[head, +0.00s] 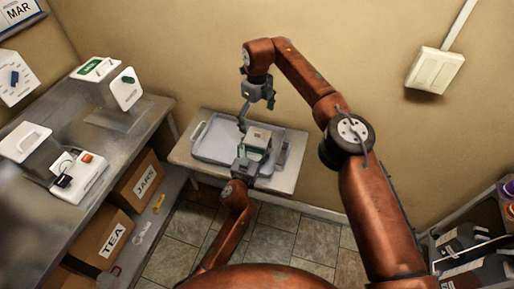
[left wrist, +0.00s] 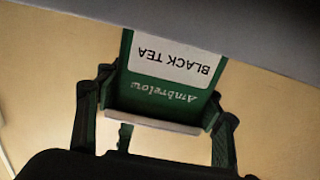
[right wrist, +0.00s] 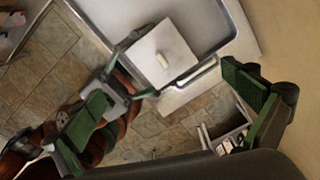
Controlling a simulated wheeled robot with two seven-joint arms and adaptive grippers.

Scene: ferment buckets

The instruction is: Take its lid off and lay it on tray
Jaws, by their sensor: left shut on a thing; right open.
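A green tea canister labelled BLACK TEA (left wrist: 165,75) has a pale square lid with a small knob, seen from above in the right wrist view (right wrist: 160,55). The lid is on the canister. My left gripper (head: 243,165) is shut on the canister, with fingers on both sides of it. The grey tray (head: 215,143) lies on a small table, and the canister is at its front right part. Whether the canister touches the tray or table, I cannot tell. My right gripper (head: 245,115) is open and empty, above and left of the lid in the head view.
The small pale table (head: 185,158) stands against the wall. A rack with bottles (head: 480,245) is at lower right. The left part of the tray is bare.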

